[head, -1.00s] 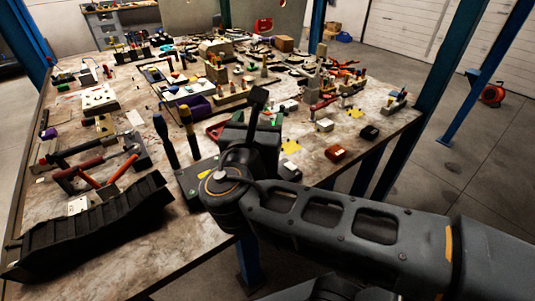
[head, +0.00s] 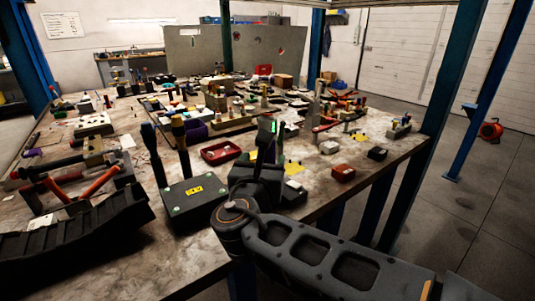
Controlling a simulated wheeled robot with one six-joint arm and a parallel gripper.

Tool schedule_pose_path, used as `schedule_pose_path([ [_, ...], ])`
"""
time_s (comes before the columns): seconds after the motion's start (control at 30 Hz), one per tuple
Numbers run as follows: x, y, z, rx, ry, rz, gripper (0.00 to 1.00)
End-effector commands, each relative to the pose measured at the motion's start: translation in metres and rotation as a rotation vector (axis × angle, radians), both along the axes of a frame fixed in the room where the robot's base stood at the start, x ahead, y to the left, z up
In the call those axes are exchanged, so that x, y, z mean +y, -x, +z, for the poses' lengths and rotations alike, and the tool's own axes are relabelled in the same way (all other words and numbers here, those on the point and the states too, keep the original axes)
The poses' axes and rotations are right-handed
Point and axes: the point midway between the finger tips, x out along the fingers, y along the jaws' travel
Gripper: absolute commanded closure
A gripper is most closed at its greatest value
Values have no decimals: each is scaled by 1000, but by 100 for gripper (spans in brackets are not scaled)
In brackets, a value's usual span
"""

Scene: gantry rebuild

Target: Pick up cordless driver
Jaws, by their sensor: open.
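My gripper (head: 268,136) is at the end of my dark arm, over the near right part of the workbench. It is small, dark and partly hidden by my own wrist. Its jaws are open, and no held object shows. I cannot pick out the cordless driver for certain among the many small tools on the workbench (head: 205,248). Part of the bench behind my wrist is hidden.
A black block with a yellow label (head: 194,190) and upright-handled tools stand left of my wrist. A red tray (head: 222,151) lies behind. A black ribbed piece (head: 85,232) and red-handled tools (head: 95,184) are at left.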

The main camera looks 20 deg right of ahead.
Motion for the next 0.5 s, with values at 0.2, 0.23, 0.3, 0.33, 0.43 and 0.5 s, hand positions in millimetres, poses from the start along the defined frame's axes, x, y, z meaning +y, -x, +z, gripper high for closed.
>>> schedule_pose_path([
  [0.2,-13,-24,-1,1,0,-3,31],
  [0.23,-13,-26,-1,1,0,-2,31],
  [0.3,-15,-29,-1,1,0,0,31],
  [0.33,-15,-29,0,1,0,0,31],
  [0.43,-18,-34,-1,1,0,-1,31],
  [0.5,-22,-42,-2,3,1,-3,31],
])
